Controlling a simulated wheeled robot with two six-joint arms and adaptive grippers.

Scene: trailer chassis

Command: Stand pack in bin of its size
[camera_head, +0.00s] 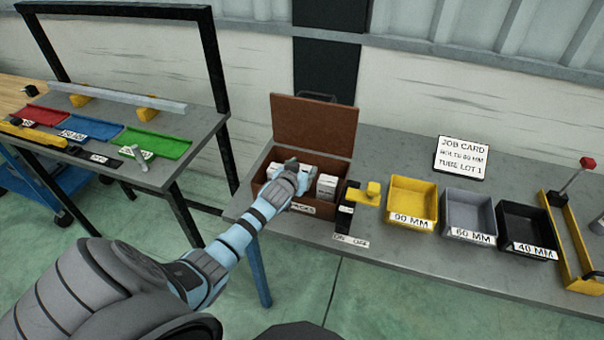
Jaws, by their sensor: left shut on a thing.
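A brown open box (312,125) with its lid raised holds white packs, one (327,186) at its right side and another (273,171) at its left. My left gripper (297,174) reaches into the box, shut on what looks like a pack; the gripper mostly hides it. Three bins stand in a row to the right: a yellow bin (409,219) that seems labelled 90 MM, a grey bin (469,235) labelled 60 MM and a black bin (529,248) labelled 40 MM. They look empty. My right gripper is not in view.
A job card (462,158) stands behind the bins; its size figure is blurred. A yellow device (368,194) sits between box and bins. A yellow fixture with a red-knobbed lever (574,183) is at far right. A left table (150,176) carries red, blue and green trays.

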